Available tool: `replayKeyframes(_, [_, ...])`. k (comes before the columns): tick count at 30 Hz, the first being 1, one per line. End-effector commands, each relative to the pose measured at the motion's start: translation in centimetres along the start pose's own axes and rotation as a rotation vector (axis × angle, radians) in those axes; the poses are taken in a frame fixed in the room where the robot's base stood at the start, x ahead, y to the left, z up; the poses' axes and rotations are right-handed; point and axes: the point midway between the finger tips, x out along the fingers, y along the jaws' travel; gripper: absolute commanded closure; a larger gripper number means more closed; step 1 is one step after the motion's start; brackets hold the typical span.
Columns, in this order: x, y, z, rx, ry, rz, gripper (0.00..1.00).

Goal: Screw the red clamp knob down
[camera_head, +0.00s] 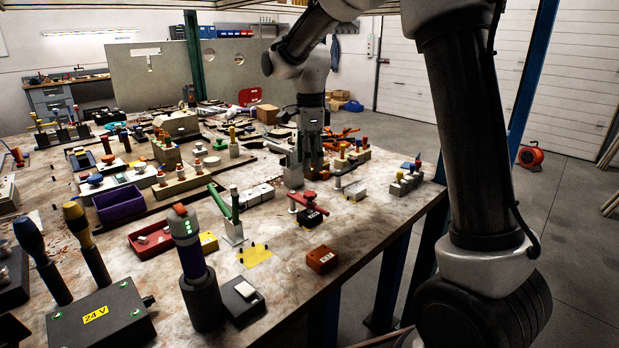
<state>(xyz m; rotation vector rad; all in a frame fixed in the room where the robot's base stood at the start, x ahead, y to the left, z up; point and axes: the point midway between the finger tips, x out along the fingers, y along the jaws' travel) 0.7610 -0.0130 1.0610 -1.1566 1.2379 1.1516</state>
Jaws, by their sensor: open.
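A red clamp piece (309,197) with a rounded red top on a flat red bar stands near the right-middle of the table. A black block (312,217) with a pale label is just in front of and below it. My gripper (314,168) points down from my wrist, behind and above the red piece in the picture, apart from it as far as I can tell. Its fingers are dark and small here, and nothing is seen between them. Whether the red piece is the clamp knob is too small to tell surely.
A green-handled clamp (227,207) stands to the left. A grey upright cylinder (291,173) is close by my gripper. An orange block (321,259) and yellow plate (254,256) lie in front. Grey blocks with coloured knobs (402,184) stand near the right edge.

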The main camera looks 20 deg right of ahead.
Motion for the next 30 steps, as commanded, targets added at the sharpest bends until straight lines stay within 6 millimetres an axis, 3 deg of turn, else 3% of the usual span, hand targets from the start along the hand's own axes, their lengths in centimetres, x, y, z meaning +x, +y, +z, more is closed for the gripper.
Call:
replayKeyframes(3, [-2.0,-0.1,0.0,0.000,-0.001,-0.003,0.50])
replayKeyframes(7, [-3.2,-0.1,0.0,0.000,-0.001,-0.002,0.50])
replayKeyframes(20, [-3.5,0.0,0.0,-0.031,0.000,-0.001,0.50])
replayKeyframes(23, [-3.5,-0.2,0.1,-0.169,-0.002,-0.007,0.50])
replayKeyframes(26, [-2.4,0.4,-0.1,-0.432,0.000,0.004,0.50])
replayKeyframes(28, [-1.0,2.1,-0.7,-0.665,0.000,0.032,0.50])
replayKeyframes(30, [-1.1,4.6,-1.9,-0.905,-0.004,0.034,0.50])
